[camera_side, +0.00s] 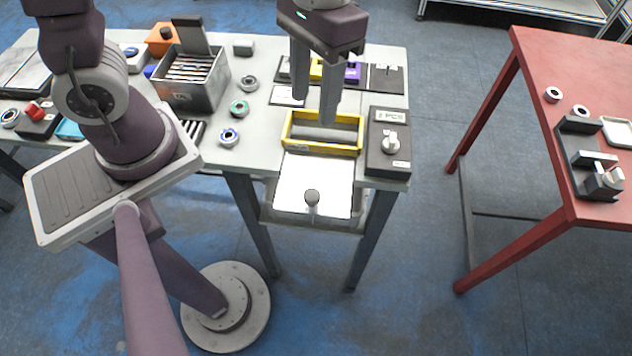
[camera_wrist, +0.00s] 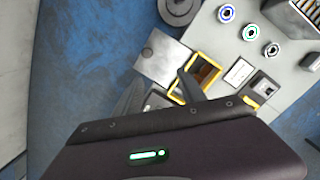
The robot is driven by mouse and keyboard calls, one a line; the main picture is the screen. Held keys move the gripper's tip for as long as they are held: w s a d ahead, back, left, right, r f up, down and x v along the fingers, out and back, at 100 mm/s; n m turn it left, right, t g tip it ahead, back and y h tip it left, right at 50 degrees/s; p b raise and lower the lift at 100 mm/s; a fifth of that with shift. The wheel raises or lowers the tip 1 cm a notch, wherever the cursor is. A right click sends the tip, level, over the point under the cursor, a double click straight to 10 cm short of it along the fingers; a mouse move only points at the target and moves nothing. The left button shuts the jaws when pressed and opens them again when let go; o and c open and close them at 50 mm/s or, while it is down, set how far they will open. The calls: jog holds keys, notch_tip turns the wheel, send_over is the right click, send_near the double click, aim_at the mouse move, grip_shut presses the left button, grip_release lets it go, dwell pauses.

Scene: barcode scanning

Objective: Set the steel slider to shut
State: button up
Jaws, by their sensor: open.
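A flat steel plate with a round dark knob (camera_side: 312,197), which looks like the steel slider (camera_side: 300,175), lies just in front of the yellow-rimmed opening (camera_side: 288,130). It juts out past the table's front edge, leaving the opening uncovered. In the wrist view the grey plate (camera_wrist: 160,57) lies to the left of the yellow frame (camera_wrist: 207,60). My gripper (camera_side: 313,112) points down above the opening, its two fingers apart with nothing between them. The knob is well in front of the fingers. The wrist view shows the fingers only partly.
A black box with a light knob (camera_side: 390,142) stands right of the opening. Small coloured units (camera_side: 352,72) stand behind it. Several rings (camera_side: 238,108) and a metal bin of slats (camera_side: 190,75) are to the left. A red table (camera_side: 540,120) stands apart at right.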

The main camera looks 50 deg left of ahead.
aim_at(313, 194)
jog(key=s+d+f+g, duration=0.1)
jog(key=f, duration=0.4)
jog(key=s+d+f+g, duration=0.1)
jog(key=d+f, duration=0.1)
jog(key=f, duration=0.3)
jog(key=s+d+f+g, duration=0.1)
jog(key=f, duration=0.4)
jog(key=shift+s+d+f+y, duration=0.1)
jog(key=shift+d+f+y, duration=0.2)
jog(key=shift+f+y, duration=0.1)
grip_shut()
dwell(0.4)
